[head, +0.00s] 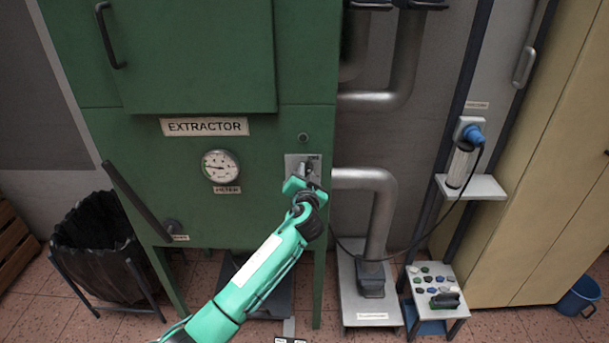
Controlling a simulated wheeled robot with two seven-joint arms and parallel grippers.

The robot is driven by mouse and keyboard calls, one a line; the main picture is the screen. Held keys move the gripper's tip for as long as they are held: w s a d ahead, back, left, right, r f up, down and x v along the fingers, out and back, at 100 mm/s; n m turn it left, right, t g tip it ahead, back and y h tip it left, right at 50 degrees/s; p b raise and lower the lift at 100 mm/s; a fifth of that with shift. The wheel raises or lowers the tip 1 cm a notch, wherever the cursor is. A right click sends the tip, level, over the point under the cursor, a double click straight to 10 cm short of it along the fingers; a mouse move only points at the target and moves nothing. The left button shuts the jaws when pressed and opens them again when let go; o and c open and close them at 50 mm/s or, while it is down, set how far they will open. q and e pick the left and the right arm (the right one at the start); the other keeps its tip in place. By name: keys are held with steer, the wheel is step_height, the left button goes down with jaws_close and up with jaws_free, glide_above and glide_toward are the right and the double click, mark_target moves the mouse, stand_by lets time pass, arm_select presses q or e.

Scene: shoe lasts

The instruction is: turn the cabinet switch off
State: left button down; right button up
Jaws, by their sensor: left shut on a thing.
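The green cabinet (120,135), labelled EXTRACTOR, stands in front of me. Its switch sits on a small grey plate (291,166) at the right of the cabinet front, below a small round knob. My left gripper (303,177) is at this plate, shut on the switch (309,166). The gripper and its dark wrist cover the lower part of the plate. Most of the switch is hidden, so I cannot tell its position. My right gripper is not in view.
A round meter (221,167) and a slanted dark lever (137,202) are left of the switch. Grey pipes (378,205) run close on the right. A black-lined bin (95,245) stands left, and a small table (437,300) with several coloured pieces stands right.

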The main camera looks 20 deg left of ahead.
arm_select(q)
steer(key=m, duration=0.4)
steer(key=m+p, duration=0.1)
steer(key=shift+d+f+m, duration=0.25)
steer(key=shift+m, duration=0.15)
steer(key=m+p, duration=0.1)
steer(key=m, duration=0.2)
steer(key=shift+d+f, duration=0.1)
steer(key=shift+f, duration=0.1)
steer(key=shift+w+f+m+p, duration=0.15)
steer(key=shift+m+p, duration=0.15)
steer(key=shift+m, duration=0.8)
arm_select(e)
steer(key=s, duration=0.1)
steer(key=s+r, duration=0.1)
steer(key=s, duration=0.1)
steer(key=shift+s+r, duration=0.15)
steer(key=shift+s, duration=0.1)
arm_select(q)
steer(key=shift+f+m, duration=0.1)
steer(key=shift+m, duration=0.2)
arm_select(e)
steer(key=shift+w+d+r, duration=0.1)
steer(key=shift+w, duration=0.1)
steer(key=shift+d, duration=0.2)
arm_select(q)
steer(key=c, duration=1.4)
jaws_free()
steer(key=shift+o, duration=0.2)
